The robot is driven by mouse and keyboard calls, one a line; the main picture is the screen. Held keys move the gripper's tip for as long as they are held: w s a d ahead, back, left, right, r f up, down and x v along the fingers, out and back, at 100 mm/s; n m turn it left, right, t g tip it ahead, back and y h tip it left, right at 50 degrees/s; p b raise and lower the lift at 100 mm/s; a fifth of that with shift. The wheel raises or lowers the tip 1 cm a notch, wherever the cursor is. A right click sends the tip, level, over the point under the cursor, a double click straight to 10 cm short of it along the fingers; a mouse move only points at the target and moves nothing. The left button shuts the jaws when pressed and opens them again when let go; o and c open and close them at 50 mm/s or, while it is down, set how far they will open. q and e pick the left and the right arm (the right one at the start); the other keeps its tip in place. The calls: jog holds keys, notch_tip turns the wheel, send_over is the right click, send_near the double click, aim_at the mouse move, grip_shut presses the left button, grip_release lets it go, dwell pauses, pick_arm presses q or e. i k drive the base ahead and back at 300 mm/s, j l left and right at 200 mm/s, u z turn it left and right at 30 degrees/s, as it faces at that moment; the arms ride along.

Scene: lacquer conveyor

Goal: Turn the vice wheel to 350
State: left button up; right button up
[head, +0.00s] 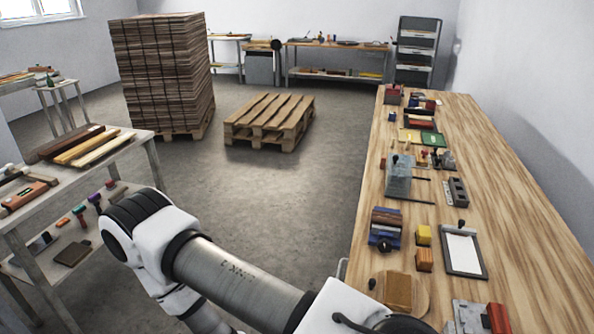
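A small blue and dark red block-like device (386,222) with a dark round knob or wheel (381,244) on its near side stands at the left edge of the long wooden bench. It looks like the vice, but I cannot be sure, and no number on a scale is readable. One of my arms crosses the lower part of the head view, from the left towards the bottom middle. Its gripper is outside the picture. My other gripper does not show either.
The wooden bench (522,222) carries a grey-blue box (398,180), two yellow-orange blocks (424,235), a clipboard-like frame (462,250) and a round wooden board (418,295). A pallet (268,122) and stacked boards (162,72) stand on the floor behind.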

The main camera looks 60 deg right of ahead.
aim_at(384, 246)
jog(key=i+j+z, duration=0.15)
jog(key=i+z, duration=0.15)
jog(key=i, duration=0.2)
jog(key=i+j+z, duration=0.25)
jog(key=i, duration=0.3)
jog(key=i+z, duration=0.15)
jog(key=z, duration=0.35)
jog(key=i+z, duration=0.1)
jog(key=z, duration=0.35)
jog(key=i+z, duration=0.15)
jog(key=z, duration=0.35)
jog(key=i+j+z, duration=0.1)
jog(key=z, duration=0.4)
jog(key=j+z, duration=0.2)
jog(key=z, duration=0.25)
jog(key=i+j+z, duration=0.15)
jog(key=z, duration=0.35)
